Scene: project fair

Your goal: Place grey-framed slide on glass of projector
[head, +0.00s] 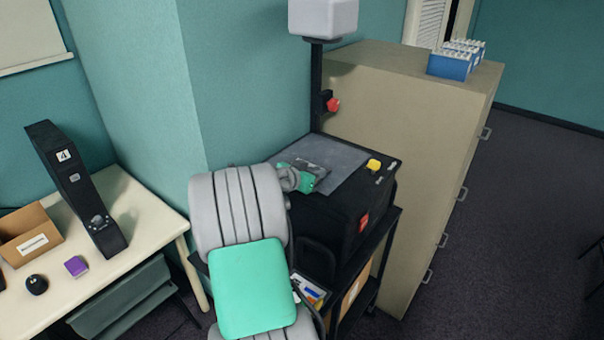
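The projector (338,208) is a black box with a grey glass top (345,158), an upright post and a pale head (323,18) above. My gripper (314,171) is over the left front part of the glass, reaching in from the lower left. A small dark, flat piece shows at its tip, low over or on the glass; I cannot tell whether it is the grey-framed slide or part of my gripper. Its fingers are too small and partly hidden, so open or shut cannot be told. My arm hides the projector's left side.
A red knob (333,104) is on the post and a yellow knob (374,165) at the glass's right edge. A beige cabinet (400,130) stands close behind, with blue boxes (452,66) on top. A table (150,222) at left holds a cardboard box (30,236).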

